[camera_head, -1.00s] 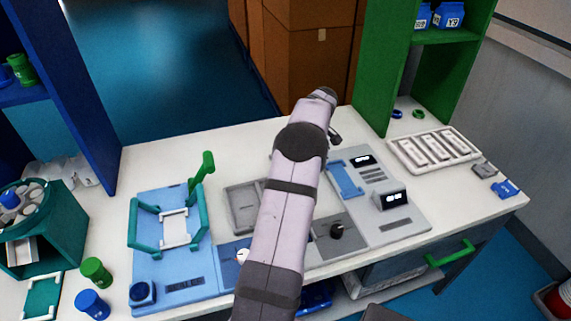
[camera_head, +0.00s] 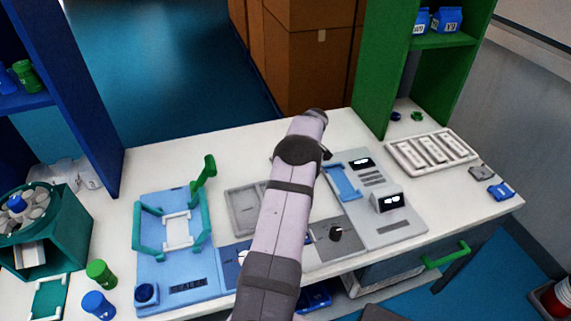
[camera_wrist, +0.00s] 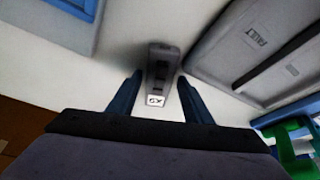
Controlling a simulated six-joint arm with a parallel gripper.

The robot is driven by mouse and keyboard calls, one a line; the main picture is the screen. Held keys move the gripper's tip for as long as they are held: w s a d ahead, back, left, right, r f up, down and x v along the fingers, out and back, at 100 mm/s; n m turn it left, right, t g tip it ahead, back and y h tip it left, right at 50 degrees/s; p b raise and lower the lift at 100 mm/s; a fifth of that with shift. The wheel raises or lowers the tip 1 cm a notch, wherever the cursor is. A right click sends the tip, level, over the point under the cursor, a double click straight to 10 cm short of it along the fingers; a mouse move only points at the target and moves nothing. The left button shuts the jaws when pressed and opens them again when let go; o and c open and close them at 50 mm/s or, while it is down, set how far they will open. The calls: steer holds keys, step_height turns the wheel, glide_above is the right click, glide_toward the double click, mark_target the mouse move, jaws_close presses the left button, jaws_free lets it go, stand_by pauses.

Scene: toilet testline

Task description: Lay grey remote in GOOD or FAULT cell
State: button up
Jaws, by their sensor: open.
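In the wrist view the grey remote (camera_wrist: 160,62) lies on the white table, with a small white label marked in dark characters at its near end. My gripper (camera_wrist: 160,77) is open, its two dark blue fingers on either side of the remote with gaps visible. Contact is not seen. A grey tray (camera_wrist: 203,65) with a cell labelled FAULT (camera_wrist: 257,36) lies right of the remote. In the head view the grey tray (camera_head: 236,209) is partly behind my arm, and the remote and my fingers are hidden.
A grey test panel (camera_head: 410,228) with lit displays and a blue cradle (camera_head: 341,181) stands right of my arm. A blue fixture (camera_head: 180,263) with teal handles and a raised green lever (camera_head: 204,175) stands left. A white slotted tray (camera_head: 397,153) lies farther right.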

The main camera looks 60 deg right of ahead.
steer(key=shift+w+d+f, duration=0.1)
steer(key=shift+w+f, duration=0.1)
steer(key=shift+f, duration=0.4)
steer(key=c, duration=0.9)
steer(key=shift+c, duration=0.4)
steer(key=shift+r, duration=0.2)
